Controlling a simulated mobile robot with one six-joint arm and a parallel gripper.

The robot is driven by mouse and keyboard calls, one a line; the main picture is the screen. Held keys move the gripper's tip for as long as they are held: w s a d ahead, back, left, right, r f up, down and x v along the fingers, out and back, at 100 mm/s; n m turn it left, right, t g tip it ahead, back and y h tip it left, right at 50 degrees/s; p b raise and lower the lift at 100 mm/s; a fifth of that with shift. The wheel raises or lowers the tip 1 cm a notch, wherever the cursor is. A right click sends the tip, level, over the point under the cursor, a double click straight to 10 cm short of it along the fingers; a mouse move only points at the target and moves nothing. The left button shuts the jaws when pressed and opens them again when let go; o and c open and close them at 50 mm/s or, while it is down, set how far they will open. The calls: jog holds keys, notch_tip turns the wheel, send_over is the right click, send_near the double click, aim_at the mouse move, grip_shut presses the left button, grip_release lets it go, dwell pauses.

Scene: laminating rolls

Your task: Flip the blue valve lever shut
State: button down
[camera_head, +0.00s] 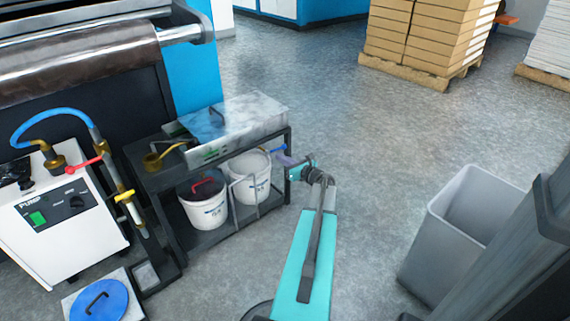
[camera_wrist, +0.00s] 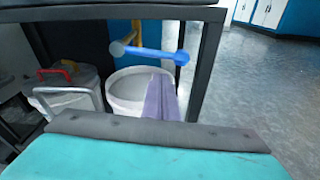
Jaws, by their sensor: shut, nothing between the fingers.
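The blue valve lever (camera_wrist: 155,53) lies roughly level across the picture in the wrist view, just under the rack's top, in front of a yellow pipe (camera_wrist: 136,36). A round grey-blue end is at its left and a blue knob at its right. In the head view the lever (camera_head: 277,149) shows as a small blue bar at the rack's right end. My gripper (camera_wrist: 161,97) has its purple fingers shut and empty, below the lever's right part in the picture. In the head view my gripper (camera_head: 287,160) is beside the rack; I cannot tell whether it touches the lever.
A pump (camera_head: 65,229) with a red lever stands at left. A grey bin (camera_head: 420,245) is at right. Floor behind the arm is clear.

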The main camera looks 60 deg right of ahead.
jog(key=shift+s+r, duration=0.25)
jog(key=shift+r, duration=0.85)
jog(key=shift+s+d+r+n+b, duration=0.15)
jog(key=shift+r+n+b, duration=0.3)
jog(key=shift+r, duration=0.45)
jog(key=shift+d, duration=0.1)
